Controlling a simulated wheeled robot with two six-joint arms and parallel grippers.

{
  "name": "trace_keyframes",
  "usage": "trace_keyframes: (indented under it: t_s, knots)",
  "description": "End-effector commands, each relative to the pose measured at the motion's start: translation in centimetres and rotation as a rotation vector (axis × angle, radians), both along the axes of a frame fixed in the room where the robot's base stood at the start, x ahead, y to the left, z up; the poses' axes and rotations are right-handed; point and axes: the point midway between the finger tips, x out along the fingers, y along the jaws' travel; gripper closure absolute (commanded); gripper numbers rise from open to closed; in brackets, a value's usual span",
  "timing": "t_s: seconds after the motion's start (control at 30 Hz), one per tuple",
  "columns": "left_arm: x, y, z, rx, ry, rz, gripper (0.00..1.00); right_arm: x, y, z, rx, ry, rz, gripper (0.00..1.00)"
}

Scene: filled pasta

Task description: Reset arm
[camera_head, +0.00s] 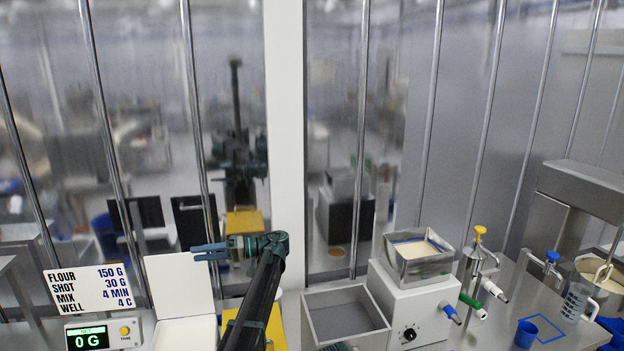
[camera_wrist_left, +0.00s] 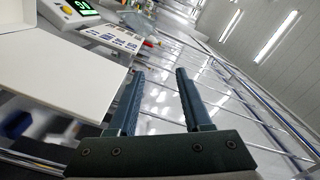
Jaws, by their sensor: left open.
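My left arm comes up from the bottom of the head view, and its gripper (camera_head: 211,251) is raised above the work surface, pointing left. It hangs near the upper right corner of an upright white panel (camera_head: 180,280). In the left wrist view the two blue-green fingers (camera_wrist_left: 155,100) stand apart with nothing between them, so the gripper is open and empty.
A scale (camera_head: 105,335) reads 0 G beside a recipe sign (camera_head: 90,288). An empty grey bin (camera_head: 345,312) and a white machine with a filled metal hopper (camera_head: 415,268) stand right of my arm. A blue cup (camera_head: 526,334) and clear jug (camera_head: 576,302) stand farther right.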

Motion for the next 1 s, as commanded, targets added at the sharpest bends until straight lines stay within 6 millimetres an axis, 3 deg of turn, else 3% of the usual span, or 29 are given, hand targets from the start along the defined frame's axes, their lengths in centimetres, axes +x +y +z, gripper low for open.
trace_keyframes:
  t_s: [0.37, 0.67, 0.77, 1.0]
  knots:
    - [-3.7, -1.7, -5.0, -0.175, 0.069, -0.063, 0.5, 0.0, 0.0, -1.5, 0.0, 0.0, 0.002, 0.5]
    - [-9.5, -5.1, -12.4, -0.44, 0.175, -0.174, 0.5, 0.0, 0.0, -3.7, -0.001, 0.0, 0.004, 0.5]
    - [-12.5, -7.0, -15.9, -0.568, 0.226, -0.236, 0.5, 0.0, 0.0, -4.8, -0.001, 0.0, 0.005, 0.5]
    - [-23.3, -14.8, -26.3, -0.992, 0.39, -0.473, 0.5, 0.0, 0.0, -8.3, -0.002, 0.0, 0.009, 0.5]
